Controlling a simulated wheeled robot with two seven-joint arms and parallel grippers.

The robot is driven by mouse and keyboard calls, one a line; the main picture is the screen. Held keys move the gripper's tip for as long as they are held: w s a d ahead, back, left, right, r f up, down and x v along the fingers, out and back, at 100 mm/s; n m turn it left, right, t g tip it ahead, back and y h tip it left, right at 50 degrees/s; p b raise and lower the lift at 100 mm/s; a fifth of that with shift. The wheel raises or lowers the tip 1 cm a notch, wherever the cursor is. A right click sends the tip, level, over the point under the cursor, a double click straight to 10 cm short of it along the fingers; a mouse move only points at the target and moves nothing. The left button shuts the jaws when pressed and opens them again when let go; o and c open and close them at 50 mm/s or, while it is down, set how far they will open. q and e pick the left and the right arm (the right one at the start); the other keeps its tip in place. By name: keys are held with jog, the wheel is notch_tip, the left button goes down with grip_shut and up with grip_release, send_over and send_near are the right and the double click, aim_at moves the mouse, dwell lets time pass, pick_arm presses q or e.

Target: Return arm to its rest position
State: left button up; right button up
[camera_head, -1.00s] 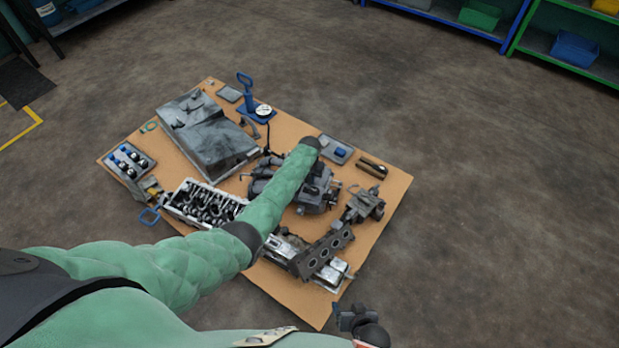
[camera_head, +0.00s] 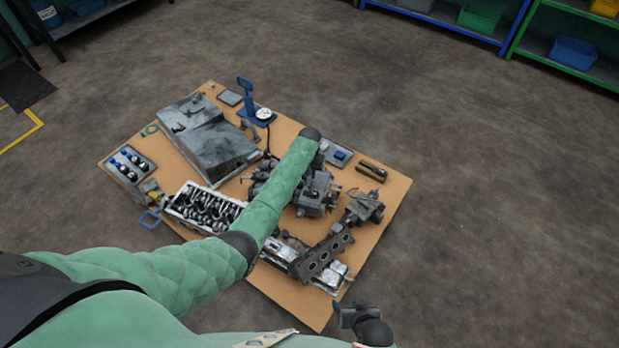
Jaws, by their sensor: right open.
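My left arm (camera_head: 283,190), in green quilted covering, reaches from the lower left over the middle of the brown board (camera_head: 370,235). Its far dark cuff (camera_head: 310,133) is above the dark engine parts (camera_head: 312,195). My left gripper's fingers cannot be made out against these parts, so I cannot tell whether they are open or touching anything. My right gripper (camera_head: 348,315) is at the bottom centre, just off the board's front corner. It is open, with nothing seen in it.
The board holds a grey metal cover (camera_head: 203,145), a cylinder head (camera_head: 202,207), a blue-handled tool (camera_head: 247,98), a tray of round parts (camera_head: 130,163) and a dark gasket-like block (camera_head: 325,252). Blue and green shelves (camera_head: 560,62) stand far right. The floor to the right is clear.

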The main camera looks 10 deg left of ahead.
pick_arm(q)
jog(key=shift+r, duration=0.7)
